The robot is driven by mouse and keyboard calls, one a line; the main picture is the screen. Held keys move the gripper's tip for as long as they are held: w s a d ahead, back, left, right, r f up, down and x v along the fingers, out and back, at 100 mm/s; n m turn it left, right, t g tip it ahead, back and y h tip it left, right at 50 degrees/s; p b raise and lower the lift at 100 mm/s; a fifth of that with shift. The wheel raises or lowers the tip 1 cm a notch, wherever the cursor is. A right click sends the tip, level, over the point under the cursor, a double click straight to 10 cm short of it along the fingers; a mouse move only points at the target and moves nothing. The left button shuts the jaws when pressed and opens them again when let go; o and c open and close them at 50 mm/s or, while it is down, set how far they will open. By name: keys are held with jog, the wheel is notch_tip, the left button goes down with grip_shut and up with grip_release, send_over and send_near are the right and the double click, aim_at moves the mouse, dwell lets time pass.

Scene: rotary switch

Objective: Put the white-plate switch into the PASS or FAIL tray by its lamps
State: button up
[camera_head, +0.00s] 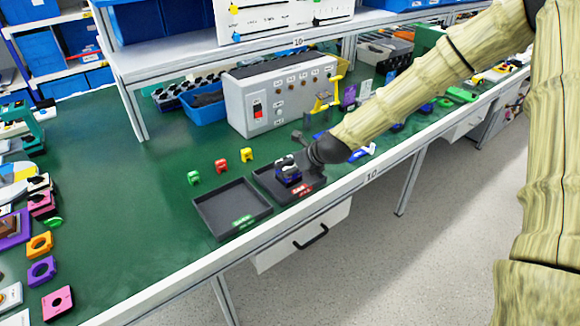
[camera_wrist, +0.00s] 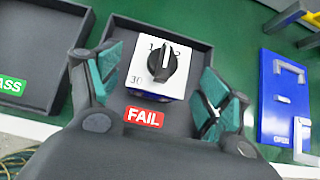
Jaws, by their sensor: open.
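The white-plate switch (camera_wrist: 158,70) with its black knob lies in the dark FAIL tray (camera_wrist: 128,35), as the wrist view shows. The knob's white mark points up in that view. My gripper (camera_wrist: 160,88) is open, with one finger on each side of the switch and visible gaps between. In the head view my gripper (camera_head: 290,168) is over the FAIL tray (camera_head: 268,188) and hides much of the switch. The PASS tray (camera_head: 230,208) with its green label is empty, left of the FAIL tray. The grey test box (camera_head: 285,95) stands behind; I cannot tell its lamps' state.
Small green (camera_head: 193,178), red (camera_head: 221,166) and yellow (camera_head: 246,154) pieces stand behind the trays. A blue-plated part (camera_wrist: 285,100) lies right of the FAIL tray. Coloured parts line the left side. The green table is clear left of the trays.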

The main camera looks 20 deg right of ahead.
jog(key=v, duration=0.8)
jog(key=shift+s+r, duration=0.2)
jog(key=shift+s, duration=0.05)
dwell(0.4)
